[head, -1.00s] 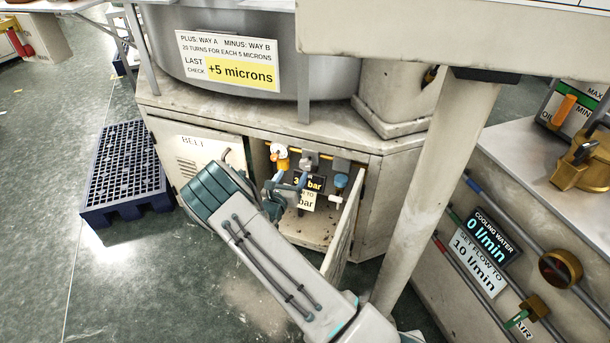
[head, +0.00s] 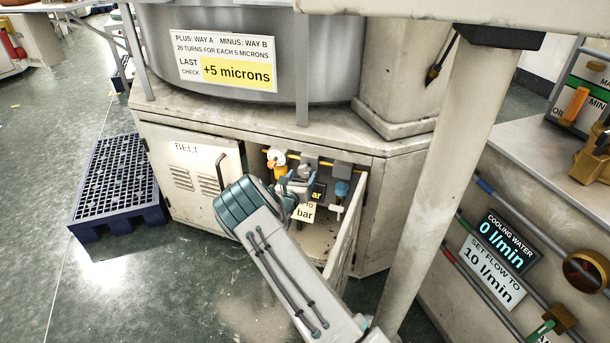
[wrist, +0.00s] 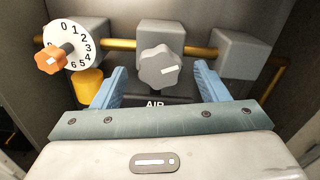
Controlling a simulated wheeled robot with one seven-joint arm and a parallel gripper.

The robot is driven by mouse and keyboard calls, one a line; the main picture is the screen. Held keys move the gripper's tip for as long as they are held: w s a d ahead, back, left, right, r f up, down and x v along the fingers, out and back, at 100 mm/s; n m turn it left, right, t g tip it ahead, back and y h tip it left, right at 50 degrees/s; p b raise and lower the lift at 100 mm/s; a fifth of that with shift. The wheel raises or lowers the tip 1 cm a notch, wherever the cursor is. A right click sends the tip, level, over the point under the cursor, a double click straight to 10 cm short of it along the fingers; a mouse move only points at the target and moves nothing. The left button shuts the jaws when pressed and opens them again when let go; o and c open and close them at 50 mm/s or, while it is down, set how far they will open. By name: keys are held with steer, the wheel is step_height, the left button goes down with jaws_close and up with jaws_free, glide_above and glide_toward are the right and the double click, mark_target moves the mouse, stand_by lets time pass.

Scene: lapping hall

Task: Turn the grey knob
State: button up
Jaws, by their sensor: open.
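The grey knob (wrist: 160,67) is a lobed knob with a white mark, on a grey block on an orange pipe inside the open cabinet. In the wrist view it shows between the two blue fingers of my gripper (wrist: 160,80), which are apart, one on each side. Whether the fingers reach around the knob or stop short of it, I cannot tell. In the head view my gripper (head: 293,184) is inside the cabinet opening, and it and my arm hide most of the knob.
An orange knob with a numbered white dial (wrist: 82,43) is left of the grey knob, and another grey block (wrist: 235,60) is right. The open cabinet door (head: 346,235) stands close right of my arm. A blue knob (head: 341,188) is near it.

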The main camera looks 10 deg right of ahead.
mark_target(304, 174)
steer(key=shift+b+x, duration=0.3)
steer(key=shift+x, duration=1.55)
steer(key=c, duration=1)
steer(key=shift+m, duration=0.3)
steer(key=m+b, duration=0.1)
steer(key=m, duration=0.4)
steer(key=shift+f, duration=0.1)
steer(key=m+b, duration=0.3)
steer(key=m, duration=0.3)
